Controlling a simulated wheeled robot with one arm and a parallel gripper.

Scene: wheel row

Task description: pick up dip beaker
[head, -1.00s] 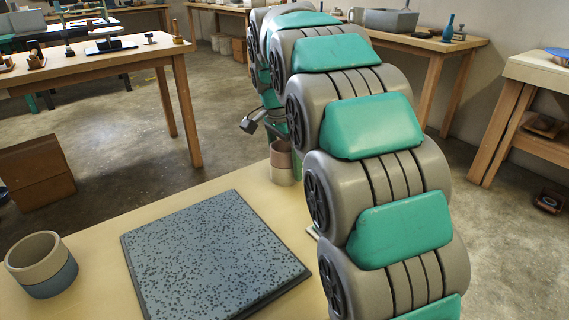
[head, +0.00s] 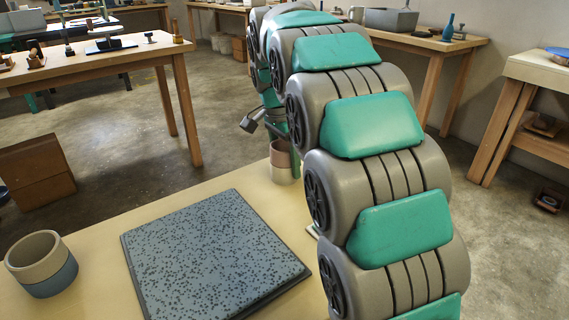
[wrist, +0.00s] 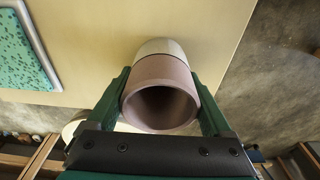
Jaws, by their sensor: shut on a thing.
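The beaker (head: 282,160) stands upright near the far edge of the pale table, with a brownish-mauve upper part and a cream lower part. In the wrist view the beaker (wrist: 161,91) sits between the two green fingers of my gripper (wrist: 163,95), its open mouth facing the camera. The fingers touch its sides, and my gripper is shut on it. In the head view my arm hides most of the gripper. A second cup (head: 42,263), cream above and blue-grey below, stands at the table's left.
A speckled blue-grey slab (head: 212,252) lies on the middle of the table (head: 110,222). Other workbenches (head: 100,62) with tools stand behind. A brown box (head: 36,172) sits on the floor at left.

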